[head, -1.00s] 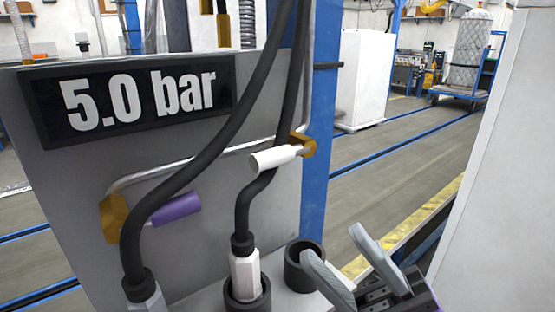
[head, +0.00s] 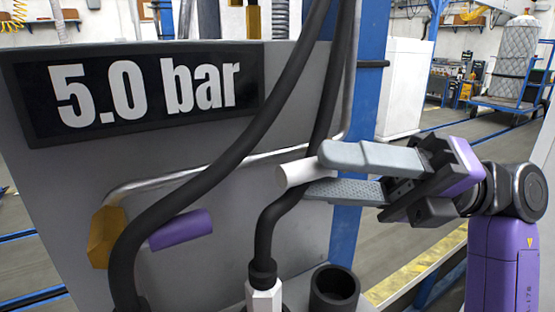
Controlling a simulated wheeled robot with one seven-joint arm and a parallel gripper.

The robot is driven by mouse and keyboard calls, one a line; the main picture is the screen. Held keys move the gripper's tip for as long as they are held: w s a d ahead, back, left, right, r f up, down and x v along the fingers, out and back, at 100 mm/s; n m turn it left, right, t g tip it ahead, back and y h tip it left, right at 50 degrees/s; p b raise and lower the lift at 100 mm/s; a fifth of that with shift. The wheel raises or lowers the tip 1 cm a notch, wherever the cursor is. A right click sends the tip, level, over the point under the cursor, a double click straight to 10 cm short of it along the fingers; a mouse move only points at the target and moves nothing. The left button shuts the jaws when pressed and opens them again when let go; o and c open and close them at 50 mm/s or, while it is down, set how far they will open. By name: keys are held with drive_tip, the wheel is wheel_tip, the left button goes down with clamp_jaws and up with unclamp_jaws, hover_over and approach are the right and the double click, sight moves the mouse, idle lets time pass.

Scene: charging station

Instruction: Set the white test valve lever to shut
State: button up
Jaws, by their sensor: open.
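The white test valve lever (head: 291,174) juts out toward the left from the grey panel, in the middle of the head view. My gripper (head: 315,172) reaches in from the right with its jaws open. One finger is above and one below the right part of the lever in the picture. I cannot tell whether either finger touches it. The brass valve body at the lever's right end is hidden behind my fingers. A purple lever (head: 180,229) sits lower left, beside a brass valve body (head: 106,236).
A black display (head: 140,92) on the panel reads 5.0 bar. Thick black hoses (head: 225,150) hang in front of the panel, one passing just behind or beside the white lever. An empty black cup holder (head: 335,286) stands below my gripper. A blue post (head: 367,40) rises behind.

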sight(275, 168)
drive_tip(key=shift+p+x, duration=0.6)
drive_tip(key=shift+x, duration=2.35)
clamp_jaws()
drive_tip(key=shift+f, duration=0.1)
